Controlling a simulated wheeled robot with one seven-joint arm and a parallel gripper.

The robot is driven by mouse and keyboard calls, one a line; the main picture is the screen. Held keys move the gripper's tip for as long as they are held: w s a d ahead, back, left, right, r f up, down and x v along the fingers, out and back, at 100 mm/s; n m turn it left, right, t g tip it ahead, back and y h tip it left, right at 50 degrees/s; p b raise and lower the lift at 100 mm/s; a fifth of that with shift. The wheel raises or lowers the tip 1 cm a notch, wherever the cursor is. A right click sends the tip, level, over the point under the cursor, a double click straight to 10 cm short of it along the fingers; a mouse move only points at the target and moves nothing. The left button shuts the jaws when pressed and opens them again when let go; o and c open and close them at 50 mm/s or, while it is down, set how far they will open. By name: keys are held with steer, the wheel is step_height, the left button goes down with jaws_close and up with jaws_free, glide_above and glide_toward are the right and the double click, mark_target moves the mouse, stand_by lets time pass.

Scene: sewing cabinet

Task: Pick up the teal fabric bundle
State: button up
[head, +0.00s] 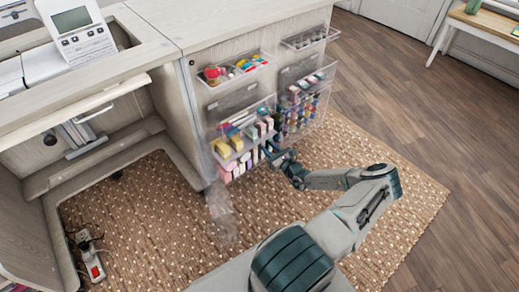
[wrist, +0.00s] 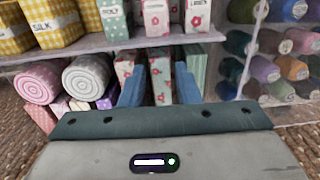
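My gripper (wrist: 159,84) is open in front of the lower shelf, its two blue fingers apart. Between them shows a pink floral bundle (wrist: 161,71); I cannot tell whether they touch it. A teal striped bundle (wrist: 198,60) stands upright on the lower shelf to the right, partly hidden by the right finger. Another pale teal patterned bundle (wrist: 113,18) stands on the upper shelf. I cannot tell which one the task names. In the head view my gripper (head: 270,152) is at the clear organizer on the cabinet side; its fingertips are hard to make out.
Yellow gingham bundles (wrist: 58,20) are on the upper shelf, and rolled fabrics (wrist: 86,76) fill the lower left. Thread spools (wrist: 266,70) sit in a clear rack to the right. The clear shelf edge (wrist: 100,44) runs just above my fingers. The woven rug (head: 160,225) has open room.

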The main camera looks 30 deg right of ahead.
steer(key=w, duration=0.1)
steer(key=w+b, duration=0.1)
steer(key=w, duration=0.1)
steer(key=shift+w+a+r, duration=0.15)
steer(key=shift+w+a, duration=0.05)
jaws_close()
steer(key=shift+r, duration=0.15)
